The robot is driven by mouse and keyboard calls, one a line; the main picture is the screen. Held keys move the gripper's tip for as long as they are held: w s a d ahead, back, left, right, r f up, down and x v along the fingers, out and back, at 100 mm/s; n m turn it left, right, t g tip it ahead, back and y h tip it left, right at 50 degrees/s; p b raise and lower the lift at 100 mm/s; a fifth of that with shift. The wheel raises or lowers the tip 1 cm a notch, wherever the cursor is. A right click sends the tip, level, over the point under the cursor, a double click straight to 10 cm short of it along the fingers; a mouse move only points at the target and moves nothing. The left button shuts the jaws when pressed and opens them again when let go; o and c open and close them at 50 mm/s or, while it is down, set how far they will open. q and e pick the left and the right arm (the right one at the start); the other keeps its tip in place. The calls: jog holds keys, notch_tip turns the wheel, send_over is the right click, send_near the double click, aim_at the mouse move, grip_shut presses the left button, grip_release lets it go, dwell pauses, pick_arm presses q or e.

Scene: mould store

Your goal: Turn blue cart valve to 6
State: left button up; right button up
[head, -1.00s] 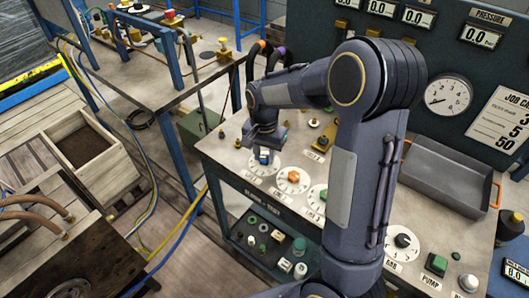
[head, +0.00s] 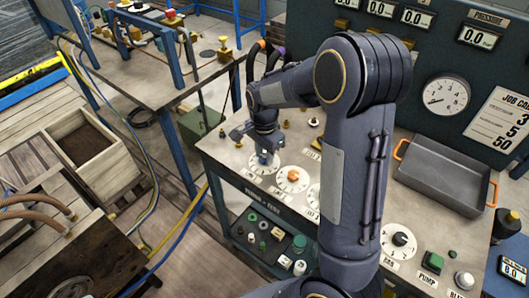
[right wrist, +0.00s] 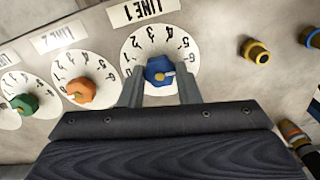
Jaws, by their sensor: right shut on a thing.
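The blue valve (right wrist: 158,70) sits on a white round dial (right wrist: 133,56) under the LINE 1 label, with numbers running up to 6. Its pale pointer mark is toward the right side of the dial, near the 6; I cannot read the exact position. My right gripper (right wrist: 159,88) is shut on the blue valve, one finger on each side. In the head view my right gripper (head: 264,150) reaches down onto the blue valve (head: 263,159) at the bench's left end. My left gripper is not in view.
An orange valve (right wrist: 80,89) and a green valve (right wrist: 26,104) sit on dials beside the blue one. A brass fitting (right wrist: 257,52) stands to the right in the wrist view. A grey tray (head: 440,180) lies on the bench's right side, and a gauge panel (head: 445,60) rises behind.

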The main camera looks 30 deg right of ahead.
jog(key=o, duration=1)
jog(key=shift+c, duration=0.2)
notch_tip(320, 180, up, 8)
jog(key=shift+f, duration=0.1)
jog(key=s+a+r+n+t+y, duration=0.2)
jog(key=s+a+n, duration=0.2)
jog(key=s+n, duration=0.3)
jog(key=s+a+r+n+t+y, duration=0.1)
jog(key=s+a+n+t, duration=0.2)
jog(key=s, duration=1.2)
jog(key=n, duration=0.3)
jog(key=shift+s+a+r+n+t+y, duration=0.15)
jog(key=shift+a+r+n+t+y, duration=0.15)
jog(key=shift+a+r+n+y, duration=0.1)
